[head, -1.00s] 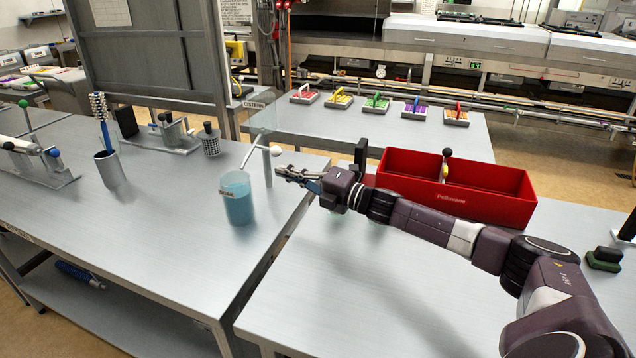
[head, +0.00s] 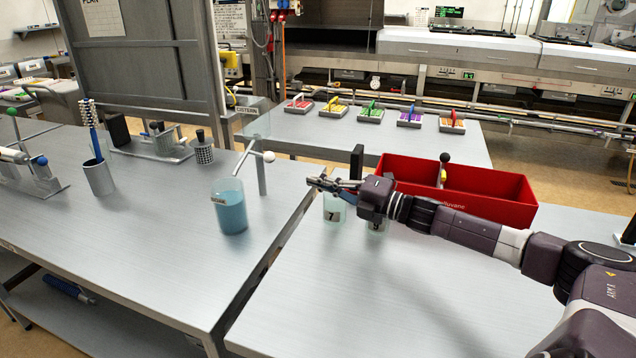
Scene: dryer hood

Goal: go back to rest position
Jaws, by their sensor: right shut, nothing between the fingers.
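My right gripper (head: 322,183) is shut and empty. It hangs above the right table (head: 330,290), in front of the left end of the red box. Its arm comes in from the right edge and hides part of the red box (head: 490,207). Two small clear cups with numbers stand on the table below the gripper and wrist; the left cup (head: 334,212) is marked 7, and the right cup (head: 377,226) is partly hidden by my arm. My left gripper is not in view.
A beaker of blue liquid (head: 230,212) stands on the left table (head: 130,250), beside a post with a white ball (head: 268,157). A tumbler with a brush (head: 98,176) is farther left. Several coloured-handled blocks (head: 370,114) sit on the back table. The right table's front is clear.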

